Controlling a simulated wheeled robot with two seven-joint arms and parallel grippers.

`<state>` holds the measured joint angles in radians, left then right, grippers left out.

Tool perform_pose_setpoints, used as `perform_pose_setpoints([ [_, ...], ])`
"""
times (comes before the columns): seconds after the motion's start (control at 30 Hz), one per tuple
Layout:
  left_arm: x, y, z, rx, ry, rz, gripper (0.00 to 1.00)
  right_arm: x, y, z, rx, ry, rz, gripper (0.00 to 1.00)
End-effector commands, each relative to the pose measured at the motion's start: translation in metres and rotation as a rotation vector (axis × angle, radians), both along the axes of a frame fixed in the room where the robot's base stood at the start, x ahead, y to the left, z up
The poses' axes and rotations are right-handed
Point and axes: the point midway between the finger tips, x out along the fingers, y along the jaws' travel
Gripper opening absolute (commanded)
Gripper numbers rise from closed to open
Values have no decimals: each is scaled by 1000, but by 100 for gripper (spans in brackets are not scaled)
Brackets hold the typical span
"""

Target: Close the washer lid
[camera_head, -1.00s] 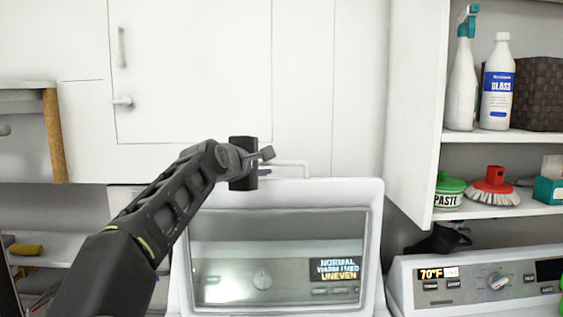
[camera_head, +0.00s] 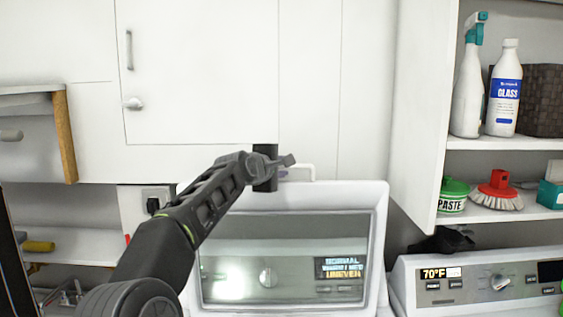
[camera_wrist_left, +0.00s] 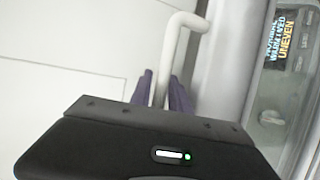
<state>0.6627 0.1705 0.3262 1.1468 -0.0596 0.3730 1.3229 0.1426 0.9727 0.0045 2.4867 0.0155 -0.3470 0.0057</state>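The washer lid (camera_head: 385,235) stands raised, a white frame around a clear window. The washer's lit control panel (camera_head: 340,268) shows through it. A white bent handle (camera_head: 302,167) rises at the lid's top edge; it also shows in the left wrist view (camera_wrist_left: 183,25). My left gripper (camera_head: 286,168) is at this handle. In the left wrist view its two purple-grey fingers (camera_wrist_left: 160,92) lie close on either side of the handle bar and appear shut on it. The fingertip contact is partly hidden by the gripper body. My right gripper is not in view.
A white wall cabinet (camera_head: 200,70) is behind and above the lid. Right of it, a shelf unit (camera_head: 420,110) holds bottles, a paste tub (camera_head: 453,195) and a brush (camera_head: 497,190). A second appliance (camera_head: 480,285) stands at lower right. A side shelf (camera_head: 30,110) is at left.

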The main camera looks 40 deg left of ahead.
Motion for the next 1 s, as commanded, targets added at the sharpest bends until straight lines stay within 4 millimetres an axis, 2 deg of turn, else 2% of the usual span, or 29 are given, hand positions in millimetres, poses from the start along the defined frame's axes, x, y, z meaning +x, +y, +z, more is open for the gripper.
perform_pose_setpoints([
  [0.23, 1, 0, 0, 0, -1, 0, 22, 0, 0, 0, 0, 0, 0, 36],
  [0.5, 0, 0, -1, 0, 0, 0, 0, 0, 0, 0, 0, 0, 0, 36],
  [1.0, 0, 0, -1, 0, 1, -1, 0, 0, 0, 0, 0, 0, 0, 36],
])
